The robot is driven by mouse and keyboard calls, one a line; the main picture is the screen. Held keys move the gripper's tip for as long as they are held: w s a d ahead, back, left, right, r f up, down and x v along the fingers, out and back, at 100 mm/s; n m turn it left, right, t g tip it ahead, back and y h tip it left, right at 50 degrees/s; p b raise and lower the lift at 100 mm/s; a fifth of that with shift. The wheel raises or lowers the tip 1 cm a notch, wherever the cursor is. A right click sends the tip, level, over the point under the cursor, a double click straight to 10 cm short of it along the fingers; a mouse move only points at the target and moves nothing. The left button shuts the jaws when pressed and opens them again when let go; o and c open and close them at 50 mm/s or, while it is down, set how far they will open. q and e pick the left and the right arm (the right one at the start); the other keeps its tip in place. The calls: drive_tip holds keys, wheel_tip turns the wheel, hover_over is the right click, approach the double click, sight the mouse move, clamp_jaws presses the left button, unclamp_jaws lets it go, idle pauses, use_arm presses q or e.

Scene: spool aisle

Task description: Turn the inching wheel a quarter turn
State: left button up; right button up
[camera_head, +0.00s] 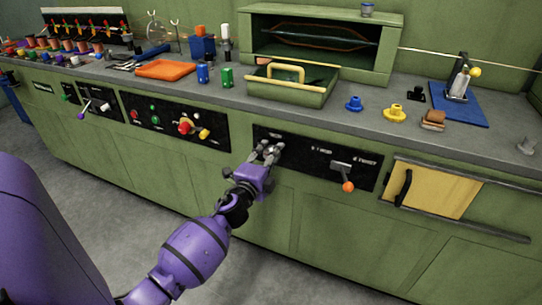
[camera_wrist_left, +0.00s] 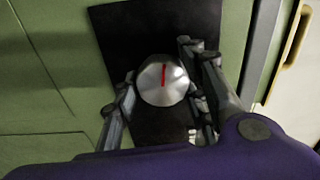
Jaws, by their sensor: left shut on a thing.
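The inching wheel (camera_wrist_left: 163,82) is a round silver knob with a red line on its face, set on a black panel (camera_wrist_left: 135,25). In the left wrist view the red line stands nearly straight up in the picture. My left gripper (camera_head: 266,151) is at the black panel on the front of the green bench in the head view. Its fingers (camera_wrist_left: 160,95) are on both sides of the wheel in the left wrist view, shut on it. In the head view the fingers mostly hide the wheel. My right gripper is in neither view.
Right of the wheel, a lever with an orange knob (camera_head: 348,187) sticks out of the same panel. Further right is a yellow sliding door (camera_head: 437,187) with a black handle. To the left is a panel with a red and yellow knob (camera_head: 186,126). A green tray (camera_head: 291,88) stands above.

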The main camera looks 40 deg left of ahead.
use_arm(q)
drive_tip(key=shift+s+f, duration=0.1)
drive_tip(key=shift+f, duration=0.25)
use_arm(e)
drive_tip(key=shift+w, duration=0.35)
use_arm(q)
drive_tip(key=o, duration=1.1)
drive_tip(key=shift+r, duration=0.2)
drive_tip(key=v, duration=1.2)
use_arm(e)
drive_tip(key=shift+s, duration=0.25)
use_arm(q)
drive_tip(key=shift+a, duration=0.1)
